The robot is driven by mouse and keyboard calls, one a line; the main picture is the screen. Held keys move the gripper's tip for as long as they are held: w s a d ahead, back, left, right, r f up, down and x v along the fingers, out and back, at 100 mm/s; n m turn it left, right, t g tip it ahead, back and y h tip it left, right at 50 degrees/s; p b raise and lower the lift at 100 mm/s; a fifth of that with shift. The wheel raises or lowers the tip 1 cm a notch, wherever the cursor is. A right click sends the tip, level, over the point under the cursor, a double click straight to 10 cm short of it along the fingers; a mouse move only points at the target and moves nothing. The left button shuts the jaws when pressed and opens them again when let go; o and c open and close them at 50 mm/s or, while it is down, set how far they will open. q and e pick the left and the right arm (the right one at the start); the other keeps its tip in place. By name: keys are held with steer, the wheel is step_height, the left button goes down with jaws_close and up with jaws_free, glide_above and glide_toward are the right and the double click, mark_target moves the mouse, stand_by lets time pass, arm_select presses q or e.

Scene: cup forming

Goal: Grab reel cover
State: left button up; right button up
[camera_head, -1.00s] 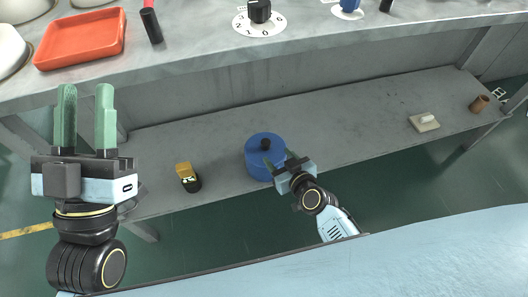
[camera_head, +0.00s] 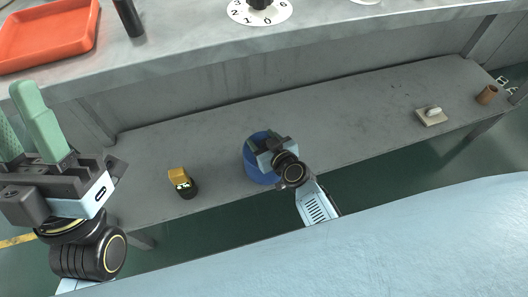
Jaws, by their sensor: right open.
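The reel cover appears to be the lid of the blue round container (camera_head: 256,172) on the lower shelf; its dark knob is now hidden behind my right gripper. My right gripper (camera_head: 268,145) is open, directly over the top of the blue container, with its fingers around where the knob sits. Whether the fingers touch the knob cannot be told. My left gripper (camera_head: 28,120) is at the left, raised in front of the shelf, with its two green fingers apart and nothing between them.
The grey lower shelf (camera_head: 360,130) also holds a yellow and black object (camera_head: 182,183), a trowel-like block (camera_head: 431,116) and a brown cup (camera_head: 486,95). The upper table carries an orange tray (camera_head: 45,38), a black cylinder (camera_head: 128,17) and a numbered dial (camera_head: 259,12).

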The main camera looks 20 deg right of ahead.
jaws_close()
steer(key=shift+r, duration=0.2)
stand_by(0.4)
